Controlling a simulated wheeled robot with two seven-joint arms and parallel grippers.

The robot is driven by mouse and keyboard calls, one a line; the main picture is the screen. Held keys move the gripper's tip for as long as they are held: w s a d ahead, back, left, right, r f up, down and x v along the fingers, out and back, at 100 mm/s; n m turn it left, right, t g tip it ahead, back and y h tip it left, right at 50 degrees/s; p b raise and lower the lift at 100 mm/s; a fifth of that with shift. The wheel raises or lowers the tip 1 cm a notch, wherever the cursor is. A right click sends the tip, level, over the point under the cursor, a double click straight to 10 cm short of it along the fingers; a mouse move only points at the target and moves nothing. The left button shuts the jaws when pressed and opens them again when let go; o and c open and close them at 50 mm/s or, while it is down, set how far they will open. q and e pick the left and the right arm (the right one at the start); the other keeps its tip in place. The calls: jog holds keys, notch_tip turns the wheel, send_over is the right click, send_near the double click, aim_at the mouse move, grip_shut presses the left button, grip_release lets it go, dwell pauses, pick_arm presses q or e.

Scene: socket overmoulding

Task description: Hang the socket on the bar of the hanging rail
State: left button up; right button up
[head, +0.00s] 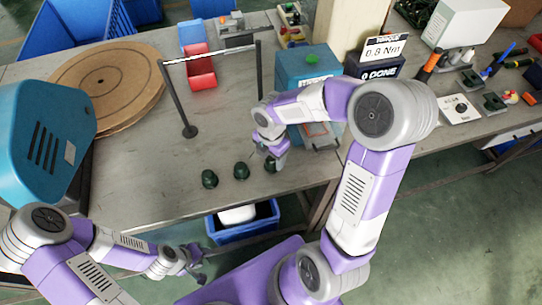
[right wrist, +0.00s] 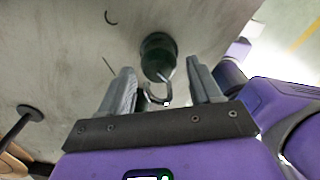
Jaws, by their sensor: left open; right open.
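Three dark green sockets stand in a row near the table's front edge in the head view: left (head: 209,178), middle (head: 241,171) and right (head: 270,165). My right gripper (head: 272,157) is over the right one. In the right wrist view my open right gripper (right wrist: 158,70) has a finger on either side of a socket (right wrist: 157,52) with a metal hook (right wrist: 160,97). The fingers look apart from it. The hanging rail (head: 176,100) stands behind the sockets, its bar (head: 210,53) empty. My left gripper (head: 194,262) is open and empty, off the table's front edge.
A teal machine (head: 45,140) stands at the left, with round brown boards (head: 110,82) behind it. A red bin (head: 199,70) is behind the rail bar. A blue box (head: 308,67) stands right of the rail. A blue crate (head: 250,228) is below the table edge.

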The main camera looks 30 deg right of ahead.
aim_at(271, 159)
notch_tip(271, 159, up, 12)
jog(key=p, duration=0.4)
jog(key=shift+f, duration=0.2)
